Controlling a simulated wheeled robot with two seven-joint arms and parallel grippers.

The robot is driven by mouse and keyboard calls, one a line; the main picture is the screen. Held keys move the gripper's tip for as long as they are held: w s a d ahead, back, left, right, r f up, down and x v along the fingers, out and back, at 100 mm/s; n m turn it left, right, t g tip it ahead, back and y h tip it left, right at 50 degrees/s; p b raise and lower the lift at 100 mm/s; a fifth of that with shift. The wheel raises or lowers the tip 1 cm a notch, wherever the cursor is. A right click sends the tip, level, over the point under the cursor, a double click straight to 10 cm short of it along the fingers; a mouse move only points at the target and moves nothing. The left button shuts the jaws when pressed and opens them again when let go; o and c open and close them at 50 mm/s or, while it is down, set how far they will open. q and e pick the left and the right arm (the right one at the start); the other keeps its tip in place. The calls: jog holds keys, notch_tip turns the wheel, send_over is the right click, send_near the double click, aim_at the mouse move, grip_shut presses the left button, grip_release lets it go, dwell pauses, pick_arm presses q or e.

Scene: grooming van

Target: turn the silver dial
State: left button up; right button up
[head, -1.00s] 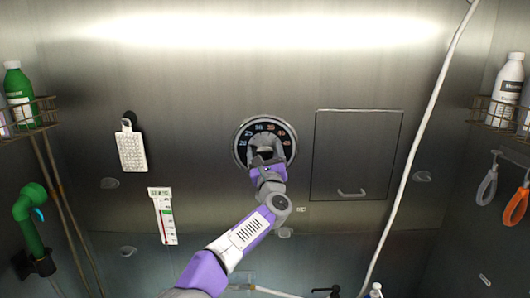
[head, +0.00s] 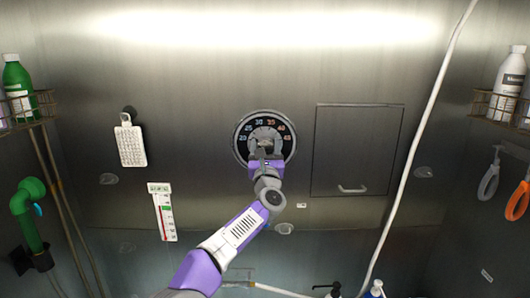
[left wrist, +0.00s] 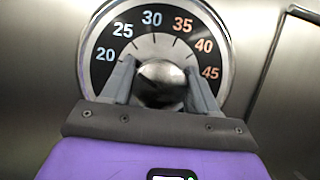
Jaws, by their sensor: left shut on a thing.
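The silver dial (left wrist: 160,82) is a round metal knob in the middle of a dark round scale (head: 278,124) on the back wall. The scale (left wrist: 110,50) carries numbers from 20 to 45 in the left wrist view. My left gripper (head: 265,153) reaches up to the dial from below. In the left wrist view my left gripper (left wrist: 160,84) has one finger on each side of the knob and is shut on it. The fingers and palm hide the knob's lower part. No pointer mark on the knob is clear. My right gripper is not in view.
A square hatch (head: 353,150) with a handle is right of the dial. A white hose (head: 421,125) hangs further right. A white brush-like pad (head: 131,145) and a thermometer strip (head: 163,212) are on the wall at left. Wire baskets with bottles stand at both sides.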

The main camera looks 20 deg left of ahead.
pick_arm(q)
jog(key=m+h+b, duration=0.1)
jog(key=m, duration=0.1)
jog(key=shift+f+m+h, duration=0.1)
jog(key=shift+m+h, duration=0.2)
jog(key=shift+m, duration=0.1)
jog(key=m+h, duration=0.1)
jog(key=m, duration=0.1)
jog(key=shift+m, duration=0.4)
jog(key=m+h, duration=0.1)
jog(key=m, duration=0.1)
jog(key=shift+m+h, duration=0.3)
jog(key=shift+m, duration=0.1)
jog(key=shift+m+h, duration=0.6)
jog(key=shift+m, duration=0.6)
jog(key=m+h+p, duration=0.1)
jog(key=m, duration=0.1)
jog(key=m+h, duration=0.1)
jog(key=m, duration=0.1)
jog(key=shift+d+r+m+g+p, duration=0.1)
jog(key=shift+r+m+g+p, duration=0.1)
jog(key=shift+m+g+p, duration=0.15)
jog(key=m+g+h+p, duration=0.1)
jog(key=m+p, duration=0.1)
jog(key=shift+m, duration=0.35)
jog(key=shift+f+m+g+p, duration=0.15)
jog(key=shift+m+g+p, duration=0.3)
jog(key=shift+m+p, duration=0.5)
jog(key=shift+m, duration=0.25)
jog(key=shift+f, duration=0.1)
